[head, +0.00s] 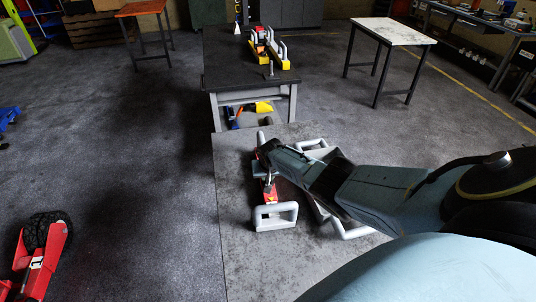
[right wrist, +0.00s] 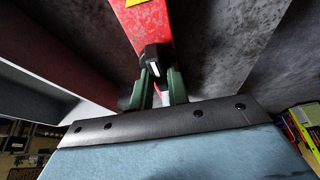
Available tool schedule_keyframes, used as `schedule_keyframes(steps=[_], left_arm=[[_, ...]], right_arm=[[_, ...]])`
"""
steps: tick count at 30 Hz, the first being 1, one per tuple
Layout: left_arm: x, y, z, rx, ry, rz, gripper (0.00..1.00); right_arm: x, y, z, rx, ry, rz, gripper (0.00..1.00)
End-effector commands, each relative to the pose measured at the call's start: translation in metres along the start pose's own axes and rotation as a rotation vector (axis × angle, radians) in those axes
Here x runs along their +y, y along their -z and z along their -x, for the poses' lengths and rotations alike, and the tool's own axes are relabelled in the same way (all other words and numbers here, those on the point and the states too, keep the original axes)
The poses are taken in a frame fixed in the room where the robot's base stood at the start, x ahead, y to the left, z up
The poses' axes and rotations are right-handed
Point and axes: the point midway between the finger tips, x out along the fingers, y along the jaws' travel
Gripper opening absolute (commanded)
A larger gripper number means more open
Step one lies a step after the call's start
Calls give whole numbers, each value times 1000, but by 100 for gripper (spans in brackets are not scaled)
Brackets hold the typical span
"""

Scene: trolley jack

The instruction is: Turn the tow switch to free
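The tow switch is a black knob with a white mark (right wrist: 153,60) on a red bar-like body (right wrist: 140,25) in the right wrist view. My right gripper's two green fingers (right wrist: 159,80) stand apart, with their tips at the knob's lower edge. I cannot tell whether they press on it. In the head view my right gripper (head: 268,187) reaches down over the red body (head: 271,197), which sits among grey handle-like frames (head: 275,216) on a grey table. The arm hides much of it, and the knob is not clear there. My left gripper is not in view.
The grey table (head: 235,240) has free room at its left and front. A dark workbench (head: 228,70) with red and yellow parts stands behind it. A white-topped table (head: 393,31) is at back right. A red thing with a black wheel (head: 50,232) lies at lower left.

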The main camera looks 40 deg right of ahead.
Motion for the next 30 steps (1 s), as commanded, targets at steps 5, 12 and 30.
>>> schedule_keyframes(steps=[5, 12, 30], left_arm=[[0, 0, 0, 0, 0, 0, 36], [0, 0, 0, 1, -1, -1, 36], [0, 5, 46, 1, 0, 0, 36]], right_arm=[[0, 0, 0, 1, 1, 0, 36], [0, 0, 0, 0, 0, 1, 36], [0, 1, 70, 2, 2, 3, 36]])
